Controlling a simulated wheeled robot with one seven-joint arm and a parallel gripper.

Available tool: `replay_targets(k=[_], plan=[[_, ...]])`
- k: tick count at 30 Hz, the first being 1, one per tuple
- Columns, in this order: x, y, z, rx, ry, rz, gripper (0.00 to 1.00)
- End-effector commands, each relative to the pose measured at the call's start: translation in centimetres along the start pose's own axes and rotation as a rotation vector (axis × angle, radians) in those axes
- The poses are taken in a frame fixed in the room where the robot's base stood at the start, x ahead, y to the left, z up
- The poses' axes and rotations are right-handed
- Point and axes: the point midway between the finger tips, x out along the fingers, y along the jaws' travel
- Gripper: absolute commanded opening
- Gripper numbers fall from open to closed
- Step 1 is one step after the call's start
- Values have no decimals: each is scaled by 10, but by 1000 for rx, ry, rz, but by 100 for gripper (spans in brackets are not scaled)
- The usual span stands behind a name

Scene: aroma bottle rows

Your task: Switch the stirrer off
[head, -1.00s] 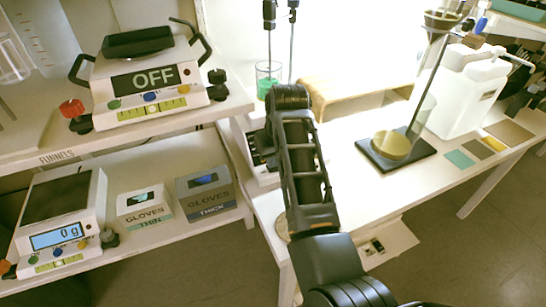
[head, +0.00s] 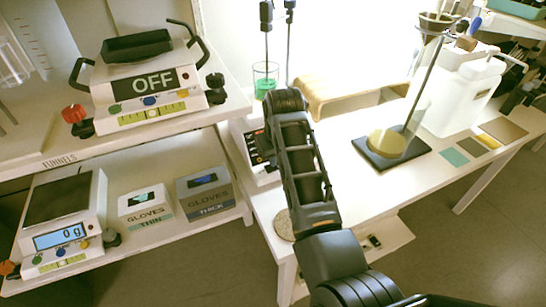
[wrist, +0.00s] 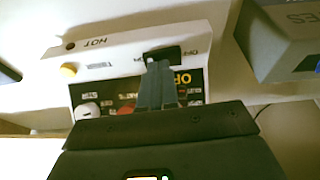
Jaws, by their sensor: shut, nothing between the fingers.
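The stirrer is a white box with a dark control panel (head: 262,147). It stands at the left end of the white bench, partly hidden by my arm in the head view. A beaker of green liquid (head: 265,82) is above it. In the wrist view the stirrer (wrist: 110,55) appears upside down, with a yellow knob (wrist: 69,70), a white knob (wrist: 88,111), a red knob (wrist: 126,109) and a black switch (wrist: 163,54).
Left shelves hold a balance showing OFF (head: 150,85), another showing 0 g (head: 62,220), and glove boxes (head: 205,192). A wooden stand (head: 345,92), a ring stand base (head: 400,152) and a white canister (head: 455,95) stand on the bench. One glove box (wrist: 285,40) is near the gripper.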

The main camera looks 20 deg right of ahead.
Motion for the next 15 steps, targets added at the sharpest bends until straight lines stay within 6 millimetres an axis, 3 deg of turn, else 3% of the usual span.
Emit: replay_targets(k=[7, 15], plan=[[-6, 0, 0, 0, 0, 0, 0], [-48, 0, -1, 1, 3, 1, 0]])
